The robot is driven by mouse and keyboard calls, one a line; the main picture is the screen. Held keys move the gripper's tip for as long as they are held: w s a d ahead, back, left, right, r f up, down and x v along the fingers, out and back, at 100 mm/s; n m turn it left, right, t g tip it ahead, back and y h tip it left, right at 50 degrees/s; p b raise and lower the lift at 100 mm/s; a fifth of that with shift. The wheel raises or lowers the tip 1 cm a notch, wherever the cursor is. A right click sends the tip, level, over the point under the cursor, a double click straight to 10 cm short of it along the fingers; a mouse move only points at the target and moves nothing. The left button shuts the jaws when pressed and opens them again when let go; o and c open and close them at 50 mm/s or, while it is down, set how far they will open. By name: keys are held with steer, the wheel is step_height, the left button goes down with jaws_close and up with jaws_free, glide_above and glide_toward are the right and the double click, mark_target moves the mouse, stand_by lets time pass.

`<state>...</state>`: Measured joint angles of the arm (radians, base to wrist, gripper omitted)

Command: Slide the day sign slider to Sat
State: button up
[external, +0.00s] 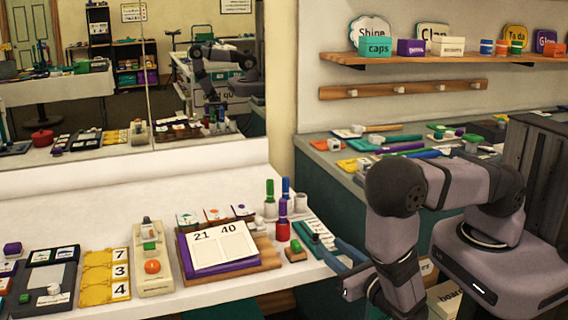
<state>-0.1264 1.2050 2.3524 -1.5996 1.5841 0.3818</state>
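My gripper (337,256) is low at the front right of the white counter, beside its right edge. Two blue-grey fingers seem to point up and left toward the counter, with a gap between them; nothing is seen held. Just past them lies a teal board with a white strip (313,228), partly behind the fingers. It may be the day sign, but its lettering is too small to read. I cannot make out its slider or which day it marks.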

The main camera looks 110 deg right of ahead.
mark_target(317, 236)
steer(key=shift+w+d+p, duration=0.2)
steer(key=shift+d+p, duration=0.1)
steer(key=shift+d, duration=1)
steer(key=shift+w+d+p, duration=0.2)
steer(key=shift+d+p, duration=0.1)
steer(key=shift+d, duration=1)
jaws_close()
